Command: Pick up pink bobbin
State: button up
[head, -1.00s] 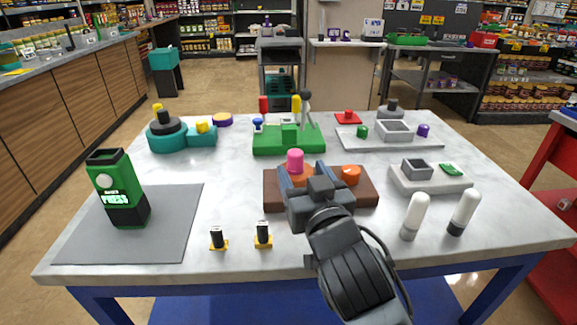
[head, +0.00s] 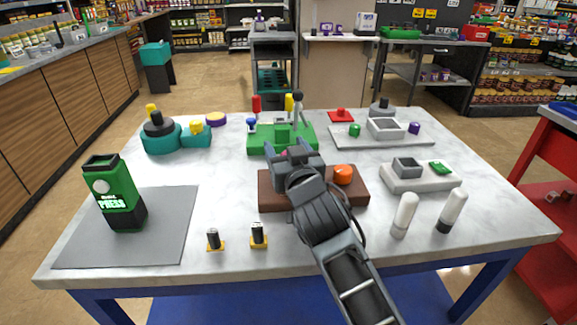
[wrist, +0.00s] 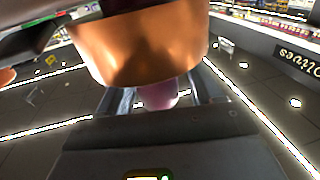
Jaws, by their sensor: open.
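The pink bobbin stands at the left of the brown block (head: 312,200). In the head view my gripper (head: 293,153) covers most of it; only a little pink (head: 282,154) shows by the left finger. In the wrist view the pink bobbin (wrist: 162,97) appears between the two spread fingers (wrist: 160,100), next to a large orange-copper round piece (wrist: 140,45). My gripper is open. Whether a finger touches the bobbin cannot be told.
An orange knob (head: 343,175) sits on the block's right side. A green base with coloured levers (head: 282,141) stands just behind my gripper. White-topped cylinders (head: 404,215) stand front right. Small yellow-based pieces (head: 259,236) stand front left.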

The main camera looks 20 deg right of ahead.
jog(key=c, duration=1.1)
